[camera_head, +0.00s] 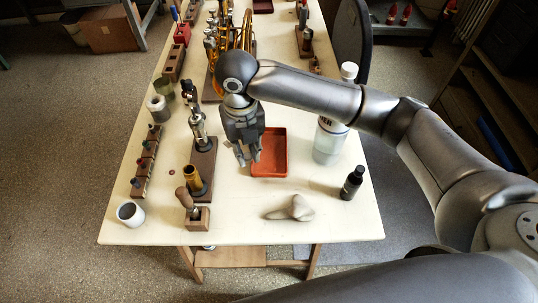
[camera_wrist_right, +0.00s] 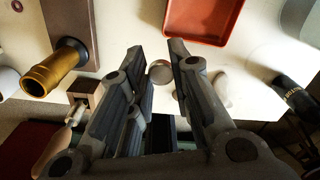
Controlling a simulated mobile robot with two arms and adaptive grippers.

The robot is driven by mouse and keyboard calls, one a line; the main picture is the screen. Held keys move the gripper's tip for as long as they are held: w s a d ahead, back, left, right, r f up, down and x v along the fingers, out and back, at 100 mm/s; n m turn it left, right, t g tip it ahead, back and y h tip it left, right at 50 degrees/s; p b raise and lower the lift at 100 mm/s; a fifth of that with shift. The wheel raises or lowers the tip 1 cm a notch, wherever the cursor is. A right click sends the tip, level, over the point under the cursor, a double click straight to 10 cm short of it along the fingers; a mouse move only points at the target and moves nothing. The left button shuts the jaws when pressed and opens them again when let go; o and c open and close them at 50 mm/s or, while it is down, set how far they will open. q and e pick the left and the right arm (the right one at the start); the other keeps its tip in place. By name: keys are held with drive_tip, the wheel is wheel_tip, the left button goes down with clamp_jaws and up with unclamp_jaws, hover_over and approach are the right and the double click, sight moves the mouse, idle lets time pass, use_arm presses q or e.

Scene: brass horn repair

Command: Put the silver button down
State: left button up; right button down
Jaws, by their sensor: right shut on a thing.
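My right gripper (camera_head: 246,158) is above the table, at the left edge of the red tray (camera_head: 286,153). In the right wrist view its fingers (camera_wrist_right: 157,62) are shut on the silver button (camera_wrist_right: 160,73), a small round, pale disc between the fingertips. The button cannot be made out in the head view. The red tray also shows in the right wrist view (camera_wrist_right: 205,32), beyond the fingertips, and looks empty in its visible part. My left gripper is not in view.
A clear bottle (camera_head: 327,142) stands right of the tray, with a small black bottle (camera_head: 351,183) nearer the front. A crumpled cloth (camera_head: 291,209) lies in front. Wooden stands with brass parts (camera_head: 194,180) are to the left. A white cup (camera_head: 130,214) stands at the front left.

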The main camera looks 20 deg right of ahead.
hover_over(269, 164)
wheel_tip(269, 164, down, 7)
drive_tip(key=shift+s+a+r, duration=0.1)
drive_tip(key=shift+r, duration=0.1)
wheel_tip(269, 164, down, 2)
drive_tip(key=shift+f+p, duration=0.2)
drive_tip(key=shift+p, duration=0.15)
drive_tip(key=shift+f, duration=0.4)
drive_tip(key=shift+f, duration=0.1)
drive_tip(key=c, duration=1.3)
unclamp_jaws()
wheel_tip(269, 164, up, 12)
drive_tip(key=shift+r, duration=0.15)
